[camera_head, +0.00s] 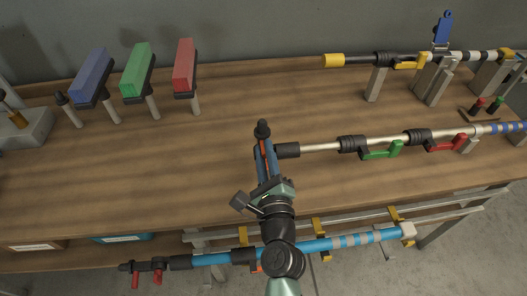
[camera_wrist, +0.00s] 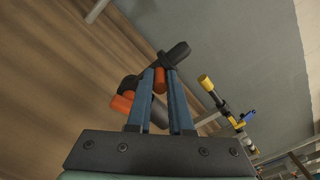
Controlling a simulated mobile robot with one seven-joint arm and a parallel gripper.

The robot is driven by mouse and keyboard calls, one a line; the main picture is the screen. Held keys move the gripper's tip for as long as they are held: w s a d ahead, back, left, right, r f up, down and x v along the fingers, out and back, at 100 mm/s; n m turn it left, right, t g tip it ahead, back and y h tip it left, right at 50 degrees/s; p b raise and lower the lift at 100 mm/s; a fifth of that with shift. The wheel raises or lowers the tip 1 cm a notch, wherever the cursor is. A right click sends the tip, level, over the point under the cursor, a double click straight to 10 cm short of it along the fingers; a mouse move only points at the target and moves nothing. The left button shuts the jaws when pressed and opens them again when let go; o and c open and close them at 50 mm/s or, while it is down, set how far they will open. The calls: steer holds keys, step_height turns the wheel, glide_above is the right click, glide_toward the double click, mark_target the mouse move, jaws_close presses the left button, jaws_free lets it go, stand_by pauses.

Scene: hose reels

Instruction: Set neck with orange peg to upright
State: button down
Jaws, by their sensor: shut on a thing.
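My gripper (camera_head: 262,147) has two blue fingers and is over the table, at the left end of a pale rod (camera_head: 320,147). It is shut on an orange peg (camera_wrist: 160,58), which shows as a narrow strip between the fingers. A black neck with a rounded end (camera_wrist: 174,54) lies at the fingertips in the wrist view, tilted there. Its dark knob also shows beyond the fingers in the head view (camera_head: 262,129). Another orange piece (camera_wrist: 122,102) shows left of the fingers. The fingers hide much of the neck, and its exact angle is unclear.
Green (camera_head: 383,152) and red (camera_head: 446,144) handles hang on collars along the pale rod. A yellow-tipped rod (camera_head: 334,60) lies behind on grey stands. Blue, green and red blocks stand back left. A blue rod (camera_head: 315,245) runs below the front edge. The table's left middle is clear.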

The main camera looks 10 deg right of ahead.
steer(key=c, duration=0.8)
jaws_free()
steer(key=shift+s, duration=0.15)
steer(key=shift+s+b, duration=1.4)
steer(key=shift+s, duration=4.95)
